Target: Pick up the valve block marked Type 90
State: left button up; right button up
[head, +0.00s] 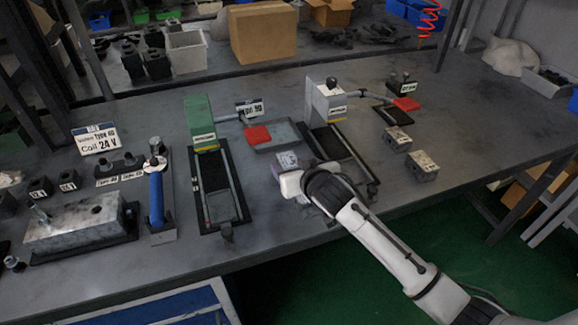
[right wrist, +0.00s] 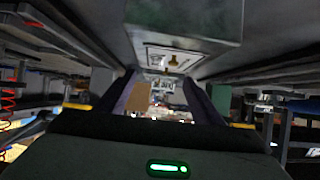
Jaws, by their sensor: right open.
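In the head view my right gripper (head: 288,176) reaches in low over the table, close to a small grey block (head: 287,160) with pale markings. The gripper partly hides this block, and its marking is not legible. In the right wrist view the fingers (right wrist: 160,98) are apart with nothing between them. A metal block (right wrist: 185,20) with a labelled face shows at the top of that view. Two more small metal blocks, a farther one (head: 398,138) and a nearer one (head: 422,166), stand to the right; their markings are too small to read. My left gripper is not in view.
A green press-like station (head: 200,120) and a grey one (head: 325,100) stand behind. A blue-handled tool (head: 157,195) stands left.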

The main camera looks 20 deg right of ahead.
aim_at(289, 162)
jog(key=shift+x, duration=1.75)
jog(key=shift+f, duration=0.1)
jog(key=c, duration=1.3)
jog(key=shift+c, duration=0.8)
